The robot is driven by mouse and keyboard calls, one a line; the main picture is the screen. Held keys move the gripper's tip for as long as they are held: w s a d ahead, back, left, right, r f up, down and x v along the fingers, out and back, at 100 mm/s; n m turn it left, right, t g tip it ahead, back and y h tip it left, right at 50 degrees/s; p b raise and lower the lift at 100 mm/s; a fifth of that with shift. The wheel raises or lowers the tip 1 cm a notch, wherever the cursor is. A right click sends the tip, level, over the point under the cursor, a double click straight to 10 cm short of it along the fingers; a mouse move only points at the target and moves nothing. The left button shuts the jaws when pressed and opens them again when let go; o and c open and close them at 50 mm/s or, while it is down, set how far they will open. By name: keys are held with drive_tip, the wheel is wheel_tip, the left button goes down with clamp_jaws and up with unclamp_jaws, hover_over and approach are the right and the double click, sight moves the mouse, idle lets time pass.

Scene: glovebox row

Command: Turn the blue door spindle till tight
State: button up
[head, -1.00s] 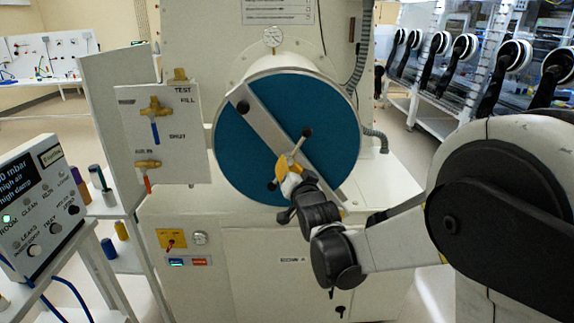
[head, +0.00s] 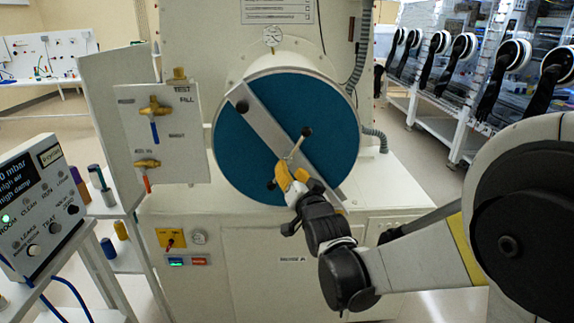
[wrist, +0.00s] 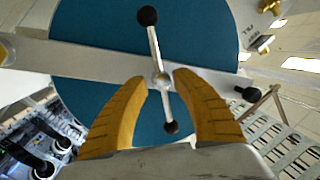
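The round blue door (head: 240,155) is on the front of the cream chamber, with a grey bar (head: 265,125) slanting across it. The spindle (head: 297,145) sits at the bar's middle, a thin rod handle with black ball ends; it also shows in the wrist view (wrist: 154,45). My gripper (head: 289,179) is at the spindle. In the wrist view, its two yellow fingers (wrist: 160,82) stand apart on either side of the spindle's hub, with a gap visible on both sides. Whether a finger touches the rod I cannot tell.
A valve panel (head: 185,160) with brass taps stands left of the door. A control box (head: 40,200) and coloured cylinders (head: 98,177) are at the left. A pressure gauge (head: 272,36) sits above the door. Glove ports (head: 465,45) line the back right.

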drive_tip(key=s+d, duration=0.1)
drive_tip(key=s, duration=0.6)
drive_tip(key=shift+s+d, duration=0.25)
drive_tip(key=shift+s, duration=0.05)
drive_tip(key=s+d+f+n+g+h, duration=0.1)
drive_tip(key=s+d+f+g, duration=0.2)
drive_tip(key=s, duration=0.5)
drive_tip(key=s+d+f+n+g+h, duration=0.1)
drive_tip(key=s+d+f+g, duration=0.2)
drive_tip(key=s, duration=0.6)
drive_tip(key=s+d+f+n+g+h, duration=0.1)
drive_tip(key=s+d+f+g, duration=0.2)
drive_tip(key=s, duration=0.5)
drive_tip(key=d+g, duration=0.1)
drive_tip(key=d, duration=0.1)
drive_tip(key=shift+s+d+n+g, duration=0.2)
drive_tip(key=shift+d+n+g, duration=0.1)
drive_tip(key=shift+n, duration=0.1)
